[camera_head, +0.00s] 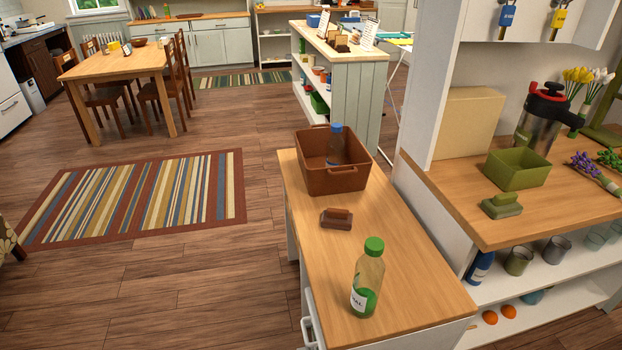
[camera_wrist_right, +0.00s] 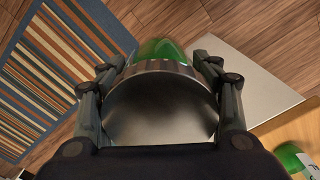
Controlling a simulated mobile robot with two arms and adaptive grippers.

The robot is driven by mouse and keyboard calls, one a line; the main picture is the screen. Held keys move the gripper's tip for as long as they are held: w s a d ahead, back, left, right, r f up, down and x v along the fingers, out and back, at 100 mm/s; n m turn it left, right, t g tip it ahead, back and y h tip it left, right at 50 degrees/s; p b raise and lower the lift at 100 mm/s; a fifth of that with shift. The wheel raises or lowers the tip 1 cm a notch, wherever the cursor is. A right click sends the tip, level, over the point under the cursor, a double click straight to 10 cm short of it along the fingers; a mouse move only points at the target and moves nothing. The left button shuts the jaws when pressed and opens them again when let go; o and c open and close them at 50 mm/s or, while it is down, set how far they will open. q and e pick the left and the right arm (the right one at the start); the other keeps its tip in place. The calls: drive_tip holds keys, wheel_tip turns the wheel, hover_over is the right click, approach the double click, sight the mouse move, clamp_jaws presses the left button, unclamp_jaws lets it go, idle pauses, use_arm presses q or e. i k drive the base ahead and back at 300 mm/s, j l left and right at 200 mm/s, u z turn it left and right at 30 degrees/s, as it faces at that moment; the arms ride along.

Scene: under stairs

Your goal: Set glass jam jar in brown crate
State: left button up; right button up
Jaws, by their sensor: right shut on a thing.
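In the right wrist view my right gripper (camera_wrist_right: 160,67) is shut on a jar with a wide silver lid and a green body, apparently the glass jam jar (camera_wrist_right: 160,104). Its lid faces the camera and most of its body is hidden behind the lid. The floor and a rug show beyond it. The brown crate (camera_head: 317,181) stands at the far end of the wooden counter (camera_head: 315,260) in the head view. It is open at the top and a blue-capped bottle (camera_head: 334,142) stands inside. Neither gripper shows in the head view.
A green-capped bottle (camera_head: 368,278) stands at the counter's near end. A brown block-like object (camera_head: 337,218) lies between it and the crate. A white pillar (camera_head: 432,80) and a higher counter with a green box (camera_head: 516,172) are to the right. Open floor lies left.

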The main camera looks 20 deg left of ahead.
sight(325, 162)
drive_tip(key=j+z, duration=0.2)
drive_tip(key=j, duration=1.8)
drive_tip(key=i+j, duration=0.25)
drive_tip(key=j, duration=0.15)
drive_tip(key=i+j+z, duration=0.1)
drive_tip(key=i+j, duration=0.2)
drive_tip(key=j, duration=0.15)
drive_tip(key=i+j, duration=0.25)
drive_tip(key=j, duration=0.15)
